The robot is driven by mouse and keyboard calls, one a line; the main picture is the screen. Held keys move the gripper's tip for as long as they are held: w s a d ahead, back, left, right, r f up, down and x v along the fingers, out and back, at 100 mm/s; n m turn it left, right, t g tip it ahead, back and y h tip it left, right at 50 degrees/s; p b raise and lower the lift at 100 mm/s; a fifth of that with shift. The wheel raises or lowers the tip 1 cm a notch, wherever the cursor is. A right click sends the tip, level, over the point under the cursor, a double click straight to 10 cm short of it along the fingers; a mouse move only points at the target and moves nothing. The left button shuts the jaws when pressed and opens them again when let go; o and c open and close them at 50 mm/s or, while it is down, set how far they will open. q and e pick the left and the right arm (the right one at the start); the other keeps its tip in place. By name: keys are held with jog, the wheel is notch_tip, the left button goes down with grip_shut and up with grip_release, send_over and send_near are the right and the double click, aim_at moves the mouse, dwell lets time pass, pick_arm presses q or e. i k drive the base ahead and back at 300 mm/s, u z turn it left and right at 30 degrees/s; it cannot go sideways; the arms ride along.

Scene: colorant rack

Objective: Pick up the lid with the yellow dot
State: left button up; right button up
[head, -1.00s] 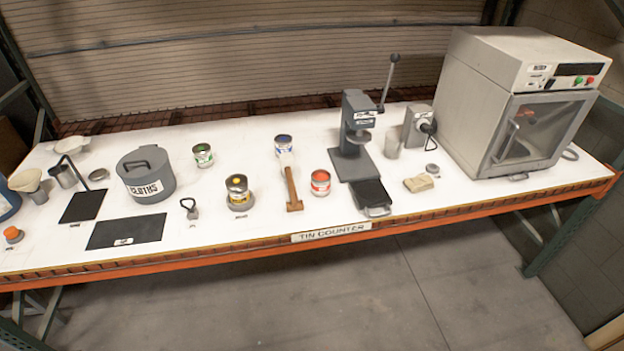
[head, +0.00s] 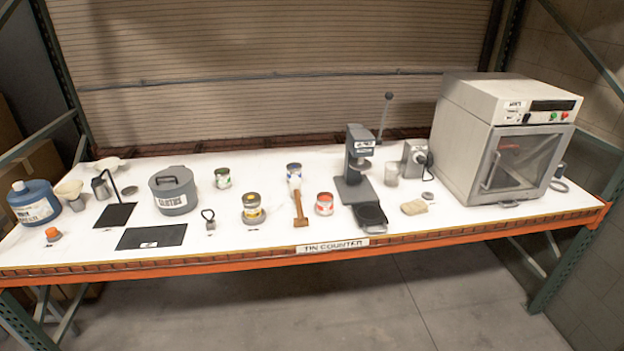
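A small tin with a yellow and white label (head: 254,214) stands upright near the front middle of the white counter. A dark lid (head: 251,198) sits on its top; the yellow dot on it is too small to make out clearly now. Other tins stand nearby: a green-labelled one (head: 222,178) behind to the left, a blue-labelled one (head: 294,173) behind to the right, and a red one (head: 324,204) to the right. Neither of my grippers is in view.
A wooden-handled tool (head: 300,208) lies right of the yellow tin. A grey press (head: 358,165) and large cabinet (head: 510,150) stand further right. A grey cloths pot (head: 174,190), black mat (head: 152,237) and blue jug (head: 34,203) are left. The counter has an orange front edge (head: 200,265).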

aim_at(251, 198)
jog(key=z, duration=0.5)
jog(key=i, duration=1.1)
jog(key=u, duration=0.1)
jog(key=k, duration=1.3)
jog(key=i, duration=0.5)
jog(key=u, duration=0.65)
jog(key=i, duration=0.7)
